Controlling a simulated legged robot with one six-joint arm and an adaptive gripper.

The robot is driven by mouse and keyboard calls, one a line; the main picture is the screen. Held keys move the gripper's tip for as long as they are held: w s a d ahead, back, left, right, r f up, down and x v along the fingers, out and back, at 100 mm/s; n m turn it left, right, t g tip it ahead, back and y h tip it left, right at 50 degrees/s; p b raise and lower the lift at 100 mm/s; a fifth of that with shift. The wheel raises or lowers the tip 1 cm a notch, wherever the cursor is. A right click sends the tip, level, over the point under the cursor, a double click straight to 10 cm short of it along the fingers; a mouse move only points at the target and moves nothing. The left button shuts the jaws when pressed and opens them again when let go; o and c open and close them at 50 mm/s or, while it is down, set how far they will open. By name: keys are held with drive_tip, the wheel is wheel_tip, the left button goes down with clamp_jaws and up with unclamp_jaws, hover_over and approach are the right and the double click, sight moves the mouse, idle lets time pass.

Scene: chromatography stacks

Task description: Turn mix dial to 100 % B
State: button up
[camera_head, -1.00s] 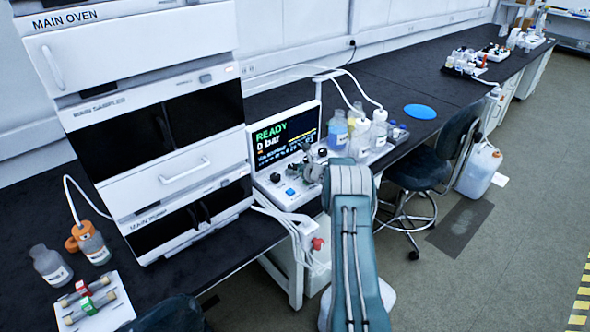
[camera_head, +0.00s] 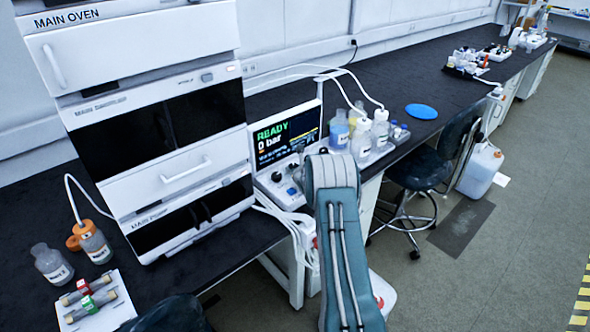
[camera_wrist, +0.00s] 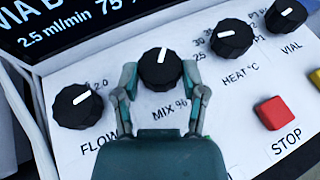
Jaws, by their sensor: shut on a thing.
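The mix dial (camera_wrist: 158,68) is a black knob with a white pointer line, above the label MIX %. Its pointer stands nearly straight up, leaning slightly right. My gripper (camera_wrist: 161,82) is shut on this dial, one finger at its left side and one at its right. The gripper body covers the panel below, and the fingers hide the dial's scale marks. The screen (camera_wrist: 60,22) above shows 2.5 ml/min and a cut-off 75 reading. In the head view the panel (camera_head: 279,188) is partly behind my arm, which hides the gripper and the mix dial.
The flow dial (camera_wrist: 78,106) is left of the gripper. The heat dial (camera_wrist: 231,38), vial dial (camera_wrist: 286,14) and red stop button (camera_wrist: 272,113) are to the right. Bottles (camera_head: 361,138) stand right of the screen, and the instrument stack (camera_head: 150,120) stands left.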

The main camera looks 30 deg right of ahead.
drive_tip(key=shift+a+m+h, duration=0.1)
drive_tip(key=shift+m+h, duration=0.4)
drive_tip(key=shift+h, duration=0.1)
drive_tip(key=o, duration=1.1)
drive_tip(key=v, duration=1.1)
drive_tip(key=shift+s+a+r, duration=0.1)
drive_tip(key=shift+s+r, duration=0.1)
drive_tip(key=shift+s, duration=0.1)
